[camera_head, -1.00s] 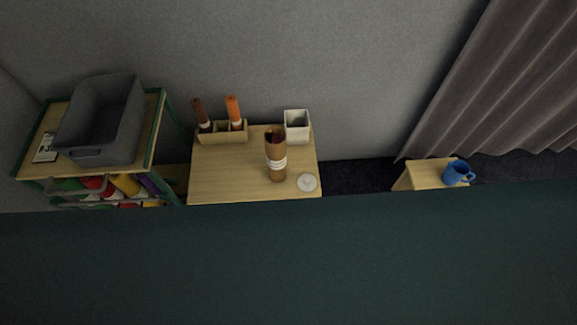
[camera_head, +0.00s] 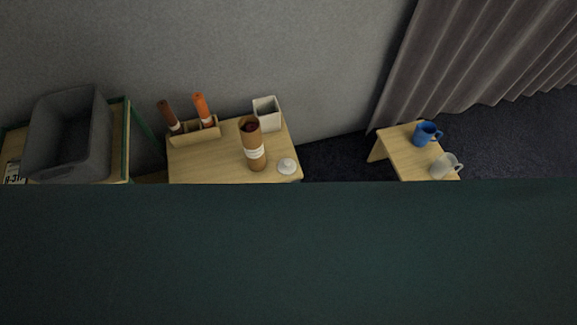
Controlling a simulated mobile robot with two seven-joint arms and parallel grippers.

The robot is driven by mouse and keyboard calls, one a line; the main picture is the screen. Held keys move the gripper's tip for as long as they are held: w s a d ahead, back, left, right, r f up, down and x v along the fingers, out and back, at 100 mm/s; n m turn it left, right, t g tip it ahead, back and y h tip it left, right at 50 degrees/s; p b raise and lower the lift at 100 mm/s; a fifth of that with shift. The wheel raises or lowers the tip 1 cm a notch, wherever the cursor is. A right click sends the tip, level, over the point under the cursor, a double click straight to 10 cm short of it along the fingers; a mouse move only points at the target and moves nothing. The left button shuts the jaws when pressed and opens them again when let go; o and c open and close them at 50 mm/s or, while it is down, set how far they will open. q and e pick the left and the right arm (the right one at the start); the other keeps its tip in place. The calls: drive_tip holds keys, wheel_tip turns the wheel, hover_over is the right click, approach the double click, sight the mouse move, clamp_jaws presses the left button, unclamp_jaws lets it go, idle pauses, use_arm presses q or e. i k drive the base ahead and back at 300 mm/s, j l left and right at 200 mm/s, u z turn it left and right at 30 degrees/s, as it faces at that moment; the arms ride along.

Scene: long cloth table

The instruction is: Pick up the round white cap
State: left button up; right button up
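The round white cap (camera_head: 287,166) lies near the front right corner of a small wooden table (camera_head: 205,169). It has a small raised knob on top. A tall brown cylinder with white bands (camera_head: 254,150) stands upright just left of the cap, a small gap apart. Neither of my grippers shows in the head view.
A dark green cloth surface (camera_head: 290,255) fills the foreground, bare. A wooden holder (camera_head: 195,133) with brown and orange sticks and a white square container (camera_head: 266,113) stand at the table's back. A grey bin (camera_head: 68,140) is left. A blue mug (camera_head: 426,134) and white mug (camera_head: 445,166) sit right.

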sight(287, 166)
drive_tip(key=i+u, duration=0.3)
drive_tip(key=u, duration=0.15)
drive_tip(key=i+l+u, duration=0.1)
drive_tip(key=i+u, duration=0.2)
drive_tip(key=u, duration=0.2)
